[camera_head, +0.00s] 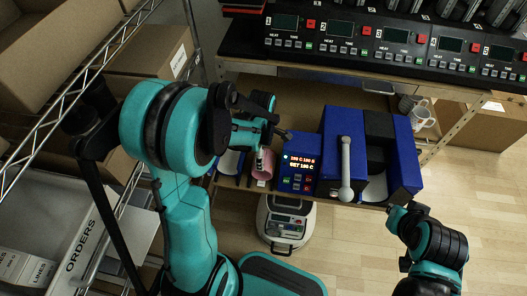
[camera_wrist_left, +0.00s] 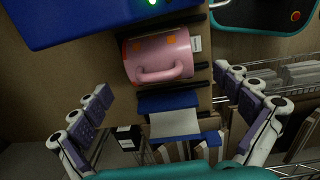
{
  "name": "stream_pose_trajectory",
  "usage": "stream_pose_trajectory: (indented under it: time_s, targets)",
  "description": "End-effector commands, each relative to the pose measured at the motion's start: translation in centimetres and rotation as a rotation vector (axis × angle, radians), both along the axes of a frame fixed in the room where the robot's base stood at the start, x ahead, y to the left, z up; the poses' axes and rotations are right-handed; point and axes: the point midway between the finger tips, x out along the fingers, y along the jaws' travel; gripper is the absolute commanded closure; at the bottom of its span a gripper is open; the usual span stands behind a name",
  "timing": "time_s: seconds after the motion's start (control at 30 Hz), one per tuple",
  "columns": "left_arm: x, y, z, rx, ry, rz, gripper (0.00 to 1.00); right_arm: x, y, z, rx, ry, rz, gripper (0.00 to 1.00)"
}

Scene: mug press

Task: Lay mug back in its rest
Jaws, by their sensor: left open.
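The pink mug (camera_wrist_left: 158,57) with orange spots lies on its side over black bars (camera_wrist_left: 203,90), its handle towards my left gripper in the left wrist view. In the head view the mug (camera_head: 263,164) shows below the left gripper, left of the blue press (camera_head: 301,152). My left gripper (camera_wrist_left: 165,95) is open, its fingers spread wide with nothing between them; in the head view the left gripper (camera_head: 264,134) partly hides the area. I cannot tell whether the bars fully support the mug. My right gripper (camera_head: 402,212) is at the lower right, away from the mug; its jaws are unclear.
A blue block with a white pad (camera_wrist_left: 174,122) sits close beside the mug. The press has a grey lever (camera_head: 346,170). White mugs (camera_head: 420,114) stand at the right. Heater controllers (camera_head: 395,50) line the back; a wire rack (camera_head: 105,60) is at left.

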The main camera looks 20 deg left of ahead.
Motion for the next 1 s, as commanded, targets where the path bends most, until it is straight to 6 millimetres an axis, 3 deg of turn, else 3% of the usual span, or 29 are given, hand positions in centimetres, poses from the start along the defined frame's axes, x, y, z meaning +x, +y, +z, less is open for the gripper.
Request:
stream_pose_trajectory:
  time_s: [0.47, 1.0]
  targets:
    - [0.0, 0.0, 0.1, 0.000, 0.000, 0.000, 0.00, 0.0, 0.0, 0.1, 0.000, 0.000, 0.000, 1.00]
    - [0.0, 0.0, 2.8, 0.000, 0.000, 0.000, 0.00, 0.0, 0.0, 2.2, 0.000, 0.000, 0.000, 1.00]
